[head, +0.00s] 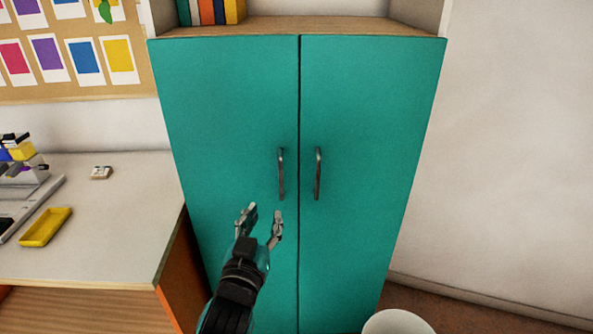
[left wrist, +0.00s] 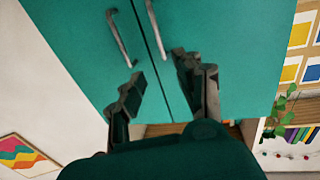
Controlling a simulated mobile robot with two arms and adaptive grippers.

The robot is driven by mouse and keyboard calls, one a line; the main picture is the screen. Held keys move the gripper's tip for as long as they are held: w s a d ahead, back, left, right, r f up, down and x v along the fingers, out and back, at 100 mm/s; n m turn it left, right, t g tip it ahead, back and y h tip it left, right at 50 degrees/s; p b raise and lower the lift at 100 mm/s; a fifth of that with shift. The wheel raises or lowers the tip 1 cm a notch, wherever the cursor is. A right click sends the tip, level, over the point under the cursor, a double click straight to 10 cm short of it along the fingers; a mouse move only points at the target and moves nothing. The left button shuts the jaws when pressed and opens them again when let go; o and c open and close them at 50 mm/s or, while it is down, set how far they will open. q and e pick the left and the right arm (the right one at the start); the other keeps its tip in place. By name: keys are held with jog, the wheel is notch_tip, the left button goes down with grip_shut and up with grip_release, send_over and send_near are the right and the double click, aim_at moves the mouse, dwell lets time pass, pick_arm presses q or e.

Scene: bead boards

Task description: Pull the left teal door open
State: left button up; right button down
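The left teal door (head: 225,110) is shut, level with the right teal door (head: 370,110), with a narrow dark seam between them. Its metal bar handle (head: 281,174) stands upright near the seam; it also shows in the left wrist view (left wrist: 155,32). The right door's handle (head: 318,174) is just beside it. My left gripper (head: 262,216) is open and empty, below and slightly left of the left handle, apart from it. In the left wrist view its spread fingers (left wrist: 157,73) have only teal door between them. My right gripper is not in view.
A desk (head: 100,220) with a yellow tray (head: 46,227) stands close on the left of the cabinet. A white round object (head: 397,323) is on the floor at the bottom right. Books (head: 212,11) stand on the shelf above the doors.

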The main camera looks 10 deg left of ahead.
aim_at(280, 173)
pick_arm(q)
jog(key=w, duration=0.5)
jog(key=w+a, duration=0.1)
jog(key=w, duration=0.5)
jog(key=w+p, duration=0.1)
jog(key=w, duration=0.5)
jog(key=shift+a, duration=0.25)
jog(key=shift+c, duration=0.2)
grip_shut()
